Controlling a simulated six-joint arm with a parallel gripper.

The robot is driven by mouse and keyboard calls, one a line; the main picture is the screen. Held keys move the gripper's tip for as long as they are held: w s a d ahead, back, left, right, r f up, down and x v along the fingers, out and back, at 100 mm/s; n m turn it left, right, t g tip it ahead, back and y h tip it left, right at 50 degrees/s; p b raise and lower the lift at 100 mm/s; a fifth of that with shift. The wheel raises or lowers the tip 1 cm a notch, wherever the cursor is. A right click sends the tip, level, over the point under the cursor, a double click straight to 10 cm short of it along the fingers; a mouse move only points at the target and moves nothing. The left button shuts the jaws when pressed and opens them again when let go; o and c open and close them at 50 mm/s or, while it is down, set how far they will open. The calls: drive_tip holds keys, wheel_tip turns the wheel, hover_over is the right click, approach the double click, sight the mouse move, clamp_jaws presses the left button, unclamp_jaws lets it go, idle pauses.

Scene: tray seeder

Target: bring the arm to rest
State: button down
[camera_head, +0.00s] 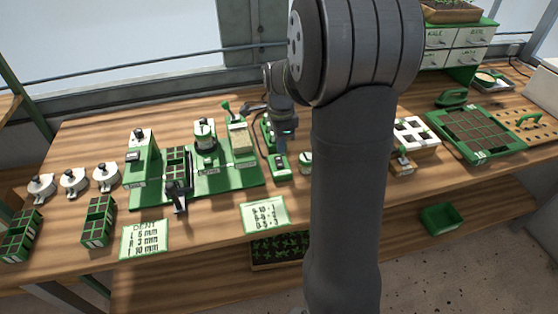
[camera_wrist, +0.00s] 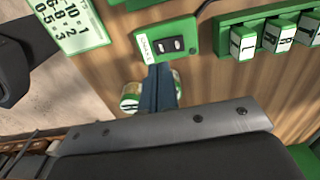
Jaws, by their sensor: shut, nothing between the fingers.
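My gripper (camera_wrist: 160,72) shows in the wrist view as two blue-grey fingers held together with nothing between them. In the head view my gripper (camera_head: 286,143) hangs above the bench, just behind a green switch box (camera_head: 279,167). In the wrist view the switch box (camera_wrist: 165,43) lies just beyond the fingertips. A small green and white jar (camera_head: 305,161) stands to the right of the switch box. In the wrist view the fingers partly cover the jar (camera_wrist: 130,98). My large arm link hides the middle of the bench in the head view.
A green seeder station (camera_head: 225,181) stands to the left on the wooden bench. A printed card (camera_head: 265,214) lies in front. A white-celled tray (camera_head: 416,133) and a large green-framed tray (camera_head: 478,133) lie to the right. A window rail runs behind the bench.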

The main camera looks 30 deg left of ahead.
sight(280, 165)
drive_tip(key=shift+r, duration=0.75)
drive_tip(key=shift+f, duration=0.1)
wheel_tip(280, 165, down, 7)
idle(0.4)
drive_tip(key=d+r, duration=0.6)
drive_tip(key=r, duration=0.6)
drive_tip(key=d+r, duration=0.6)
drive_tip(key=r, duration=0.7)
drive_tip(key=shift+w, duration=0.4)
